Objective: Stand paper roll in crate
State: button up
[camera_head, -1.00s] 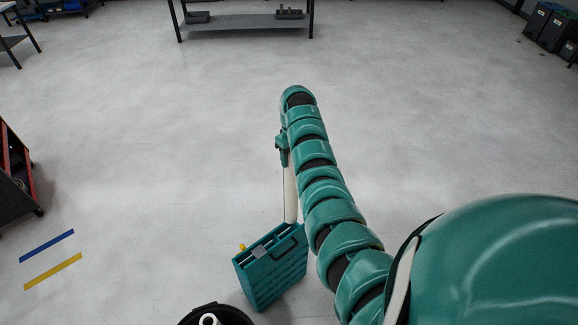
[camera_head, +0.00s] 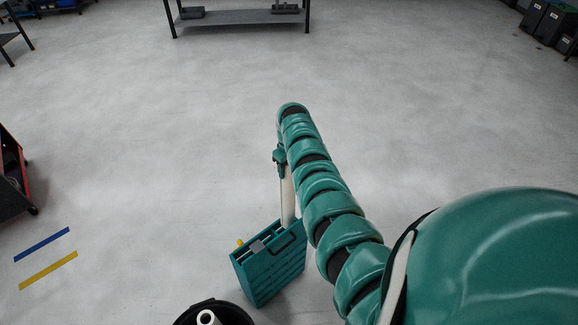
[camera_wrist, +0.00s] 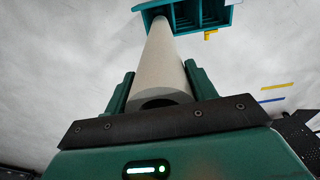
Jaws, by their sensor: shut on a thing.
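The teal crate (camera_head: 275,272) stands on the floor, with divided compartments open at the top. A long pale paper roll (camera_head: 288,195) hangs near-upright at the crate's back right corner. My gripper (camera_head: 281,158) is shut on its upper part. In the wrist view, the roll (camera_wrist: 160,65) lies between the two green fingers of my gripper (camera_wrist: 160,78), its hollow near end facing the camera. Its far end reaches the crate (camera_wrist: 215,16) and overlaps the crate's opening. How deep it sits inside is hidden.
A black bin (camera_head: 187,320) with a white roll (camera_head: 207,317) in it stands at the bottom, close to the crate. A yellow item (camera_head: 239,242) shows at the crate's left side. Floor beyond is clear; a red cart (camera_head: 26,180) stands far left.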

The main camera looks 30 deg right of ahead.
notch_tip(320, 180, down, 35)
jog(key=b, duration=3.2)
jog(key=shift+r+b, duration=0.2)
jog(key=shift+b, duration=0.1)
jog(key=o, duration=1.5)
jog(key=shift+o, duration=0.2)
jog(key=shift+r, duration=0.1)
